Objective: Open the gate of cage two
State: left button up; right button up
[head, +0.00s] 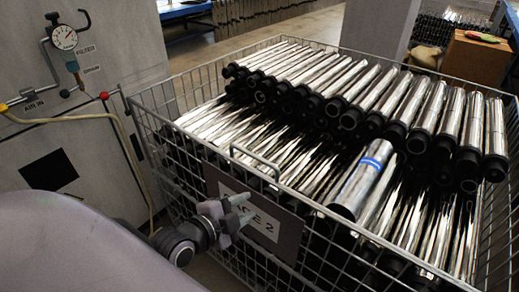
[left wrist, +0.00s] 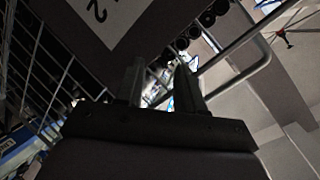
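Cage two (head: 160,118) is a wire-mesh cage full of shiny tubes, with a dark plate bearing a white "CAGE 2" label (head: 262,222) on its near side. A wire loop handle (head: 256,160) rises at the top edge above the plate; a bent bar that looks like this handle also shows in the left wrist view (left wrist: 248,75). The near side stands upright. My left gripper (head: 243,208) is in front of the label, below the handle and apart from it. Its two fingers (left wrist: 160,85) are spread with nothing held between them. My right gripper is not in view.
A grey machine cabinet (head: 110,60) with a pressure gauge (head: 64,37) and hoses stands left of the cage. One tube with a blue band (head: 371,163) lies among the others. A pillar (head: 378,28) and a brown box (head: 476,58) stand behind.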

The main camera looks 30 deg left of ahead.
aim_at(252, 157)
pick_arm(q)
jog(key=w+a+r+m+t, duration=0.2)
jog(key=w+a+r+m, duration=0.15)
jog(key=r+m, duration=0.4)
jog(key=w+n, duration=0.1)
jog(key=w, duration=0.6)
jog(key=shift+d+p, duration=0.4)
jog(key=shift+p, duration=0.05)
grip_shut()
